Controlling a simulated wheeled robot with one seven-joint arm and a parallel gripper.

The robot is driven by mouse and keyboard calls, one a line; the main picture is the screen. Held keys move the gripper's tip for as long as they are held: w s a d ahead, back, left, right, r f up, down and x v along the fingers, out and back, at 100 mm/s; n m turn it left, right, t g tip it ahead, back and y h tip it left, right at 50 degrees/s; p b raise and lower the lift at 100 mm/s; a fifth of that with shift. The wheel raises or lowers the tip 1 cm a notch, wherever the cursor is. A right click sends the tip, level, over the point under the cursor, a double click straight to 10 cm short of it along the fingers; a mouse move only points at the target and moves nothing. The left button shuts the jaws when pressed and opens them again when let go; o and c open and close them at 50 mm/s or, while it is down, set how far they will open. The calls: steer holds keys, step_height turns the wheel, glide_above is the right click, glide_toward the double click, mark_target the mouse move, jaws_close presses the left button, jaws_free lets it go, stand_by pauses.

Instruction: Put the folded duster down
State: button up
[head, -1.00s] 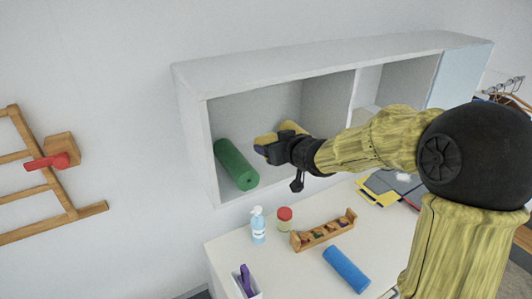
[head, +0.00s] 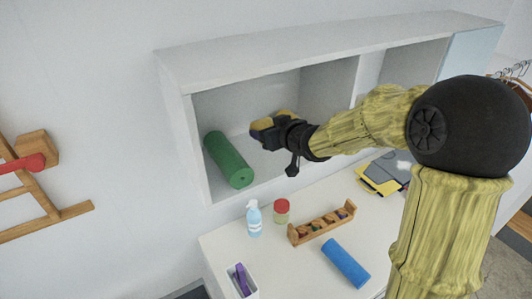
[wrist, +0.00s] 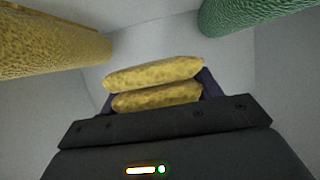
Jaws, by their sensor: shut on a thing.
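The folded duster (wrist: 155,73) is yellow and shows as two stacked, rounded layers between my fingers in the wrist view. In the head view a little of the duster (head: 262,124) shows at the tip of my gripper (head: 261,131). My gripper is shut on it. It is at the left compartment of the white wall shelf (head: 205,75), to the right of a green roll (head: 229,160). I cannot tell whether the duster touches the compartment's floor; my gripper hides that part.
The green roll also shows in the wrist view (wrist: 245,14). A large yellow rounded shape (wrist: 45,45) is at the wrist view's left. Below, the counter holds a spray bottle (head: 254,218), red-lidded jar (head: 281,211), wooden rack (head: 321,224) and blue roll (head: 346,263).

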glide_above(269, 160)
step_height(269, 160, down, 5)
steer(key=shift+w+r+p, duration=0.1)
steer(key=shift+r+p, duration=0.1)
steer(key=shift+p, duration=0.15)
steer(key=shift+w+f, duration=0.15)
steer(key=shift+f, duration=0.2)
step_height(269, 160, down, 2)
steer(key=shift+a+f+p, duration=0.1)
steer(key=shift+a+p, duration=0.05)
steer(key=shift+p, duration=0.45)
steer(key=shift+f, duration=0.3)
steer(key=shift+d+f, duration=0.1)
steer(key=shift+d, duration=0.2)
steer(key=shift+s+f, duration=0.2)
steer(key=shift+s, duration=0.05)
steer(key=o, duration=1)
steer(key=shift+w+a, duration=0.1)
